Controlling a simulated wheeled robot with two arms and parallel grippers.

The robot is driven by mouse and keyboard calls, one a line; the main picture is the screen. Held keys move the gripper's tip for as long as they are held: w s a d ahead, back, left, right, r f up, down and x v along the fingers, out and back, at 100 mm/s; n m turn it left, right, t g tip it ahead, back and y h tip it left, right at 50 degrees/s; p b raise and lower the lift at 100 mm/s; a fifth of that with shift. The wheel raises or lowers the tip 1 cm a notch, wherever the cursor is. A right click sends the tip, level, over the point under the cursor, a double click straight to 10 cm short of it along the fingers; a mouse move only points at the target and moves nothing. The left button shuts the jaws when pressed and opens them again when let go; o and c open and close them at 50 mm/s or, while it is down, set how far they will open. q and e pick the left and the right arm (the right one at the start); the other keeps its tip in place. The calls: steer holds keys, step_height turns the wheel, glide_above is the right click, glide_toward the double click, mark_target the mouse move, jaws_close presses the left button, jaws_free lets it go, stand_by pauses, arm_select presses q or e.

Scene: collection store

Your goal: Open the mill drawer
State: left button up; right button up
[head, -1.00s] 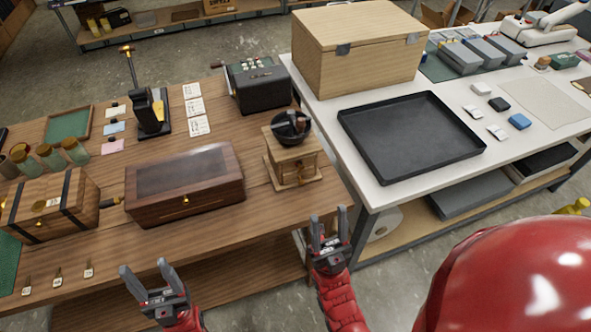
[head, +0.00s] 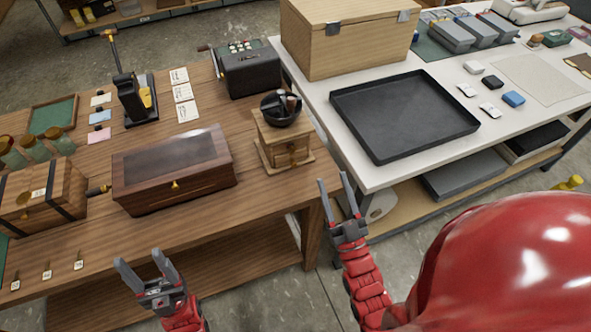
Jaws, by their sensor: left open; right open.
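The coffee mill (head: 285,130) is a small wooden box with a dark bowl and crank on top. It stands near the right end of the brown wooden table. Its drawer (head: 291,155) is on the front face, with a small knob, and looks shut. My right gripper (head: 335,190) is open and empty, in front of the table's right end, below and to the right of the mill, apart from it. My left gripper (head: 143,268) is open and empty in front of the table's front edge, below the dark wooden box.
A glass-topped dark wooden box (head: 175,172) sits left of the mill. A black cash register (head: 249,72) stands behind it. To the right, a white table holds a black tray (head: 400,112) and a large wooden box (head: 345,40). A strapped chest (head: 38,195) is at the left.

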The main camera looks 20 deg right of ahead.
step_height(320, 180, down, 11)
steer(key=s+a+g, duration=0.1)
steer(key=a+g, duration=0.2)
steer(key=g, duration=0.3)
steer(key=y+p, duration=0.1)
steer(key=p, duration=0.2)
glide_toward(295, 166)
steer(key=w, duration=0.9)
steer(key=shift+w+a+r, duration=0.1)
steer(key=shift+a, duration=0.1)
jaws_close()
